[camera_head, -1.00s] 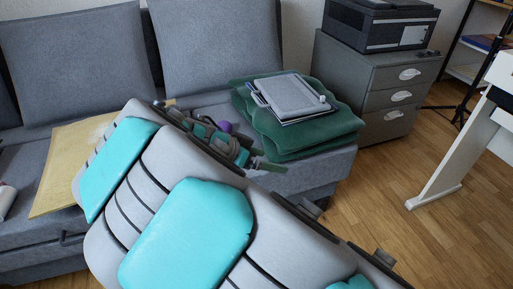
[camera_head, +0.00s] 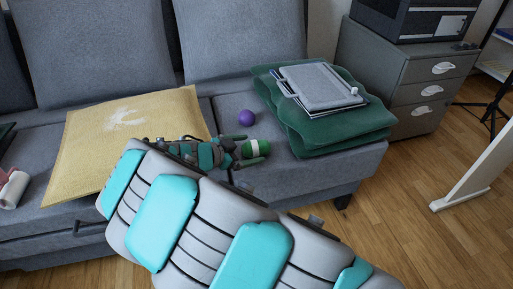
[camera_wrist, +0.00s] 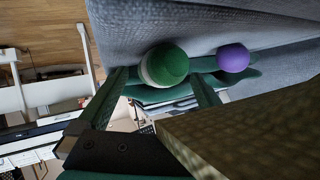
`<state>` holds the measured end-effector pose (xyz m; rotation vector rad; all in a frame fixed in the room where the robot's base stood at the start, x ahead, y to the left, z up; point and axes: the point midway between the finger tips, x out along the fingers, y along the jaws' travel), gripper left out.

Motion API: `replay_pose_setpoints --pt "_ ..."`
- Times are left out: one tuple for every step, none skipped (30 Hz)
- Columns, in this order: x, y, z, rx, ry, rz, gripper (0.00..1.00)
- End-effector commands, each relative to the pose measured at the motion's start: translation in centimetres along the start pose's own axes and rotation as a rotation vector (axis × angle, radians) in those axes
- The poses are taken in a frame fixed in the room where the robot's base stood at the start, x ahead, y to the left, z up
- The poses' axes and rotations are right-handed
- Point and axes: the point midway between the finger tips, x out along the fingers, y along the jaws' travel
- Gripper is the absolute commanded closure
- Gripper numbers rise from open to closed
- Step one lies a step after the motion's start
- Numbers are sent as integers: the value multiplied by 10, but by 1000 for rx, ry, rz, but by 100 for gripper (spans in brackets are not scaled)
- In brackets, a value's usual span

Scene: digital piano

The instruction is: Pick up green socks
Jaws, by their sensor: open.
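The green socks (camera_head: 254,148), a rolled bundle with a white band, lie on the grey sofa seat near its front edge. They also show in the wrist view (camera_wrist: 170,62), in line with the gap between the fingers. My gripper (camera_head: 246,151) is open, low over the seat, with its fingertips at the socks. In the wrist view my gripper (camera_wrist: 161,78) has one finger on each side of the bundle. I cannot tell whether the fingers touch it.
A purple ball (camera_head: 246,118) lies just behind the socks. A green folded cushion (camera_head: 345,136) bearing a clipboard (camera_head: 318,86) is to the right. A grey drawer cabinet (camera_head: 387,75) stands at the back right.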

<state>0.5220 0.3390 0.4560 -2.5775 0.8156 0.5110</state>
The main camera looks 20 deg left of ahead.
Motion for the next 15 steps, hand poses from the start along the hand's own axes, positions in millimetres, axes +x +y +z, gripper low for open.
replay_pose_setpoints --pt "8 1 0 -2 1 4 0" --pt "11 1 0 0 1 4 0" --pt "15 1 0 0 0 3 0" --pt "17 1 0 0 0 2 0" --pt "19 0 0 0 -1 2 0" --pt "20 0 0 0 -1 1 0" --pt "20 0 0 0 -1 1 0" --pt "21 0 0 0 -1 0 0" --pt "21 0 0 0 -1 0 0" --pt "20 0 0 1 -1 0 0" --pt "20 0 0 1 -1 0 0" --pt "20 0 0 0 -1 0 0" --pt "20 0 0 1 -1 0 1" --pt "20 0 0 1 -1 0 5" --pt "20 0 0 0 -1 0 9"
